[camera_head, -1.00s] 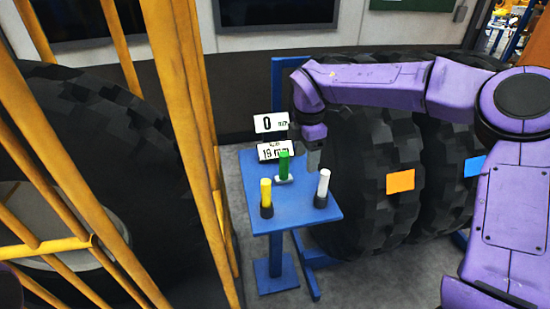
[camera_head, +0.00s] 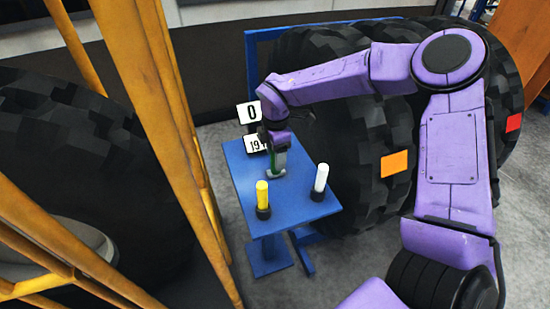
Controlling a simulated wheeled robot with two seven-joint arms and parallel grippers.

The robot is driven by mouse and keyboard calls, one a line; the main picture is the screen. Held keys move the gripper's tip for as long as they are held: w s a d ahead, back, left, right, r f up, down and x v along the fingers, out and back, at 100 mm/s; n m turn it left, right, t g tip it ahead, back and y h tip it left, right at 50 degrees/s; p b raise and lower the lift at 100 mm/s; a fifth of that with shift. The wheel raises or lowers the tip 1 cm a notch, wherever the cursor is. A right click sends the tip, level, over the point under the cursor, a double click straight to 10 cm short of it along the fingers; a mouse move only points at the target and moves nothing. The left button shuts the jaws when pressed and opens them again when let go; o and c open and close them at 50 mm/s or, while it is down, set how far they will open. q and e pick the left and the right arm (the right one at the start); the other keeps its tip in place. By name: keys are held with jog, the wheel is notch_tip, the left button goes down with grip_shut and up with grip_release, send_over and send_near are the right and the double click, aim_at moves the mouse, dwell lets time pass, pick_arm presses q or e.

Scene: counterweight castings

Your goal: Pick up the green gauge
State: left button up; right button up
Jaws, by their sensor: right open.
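The green gauge (camera_head: 271,163) stands on the small blue table (camera_head: 245,186), mostly hidden behind my right gripper; only a green sliver and part of its pale base show. My right gripper (camera_head: 279,162) is open and points down at the gauge. Whether its fingers are around the gauge or just in front of it, I cannot tell. A yellow gauge (camera_head: 262,194) and a white gauge (camera_head: 321,178) stand upright in dark bases nearer the table's front edge. My left gripper is out of view.
Large black tyres (camera_head: 345,150) with an orange patch (camera_head: 394,163) are close on the right. Yellow bars (camera_head: 160,120) rise on the left. Blue table is clear at its left.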

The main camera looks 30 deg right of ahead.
jog(key=shift+s+f, duration=0.15)
jog(key=shift+f, duration=0.65)
jog(key=c, duration=1)
jog(key=shift+r, duration=0.1)
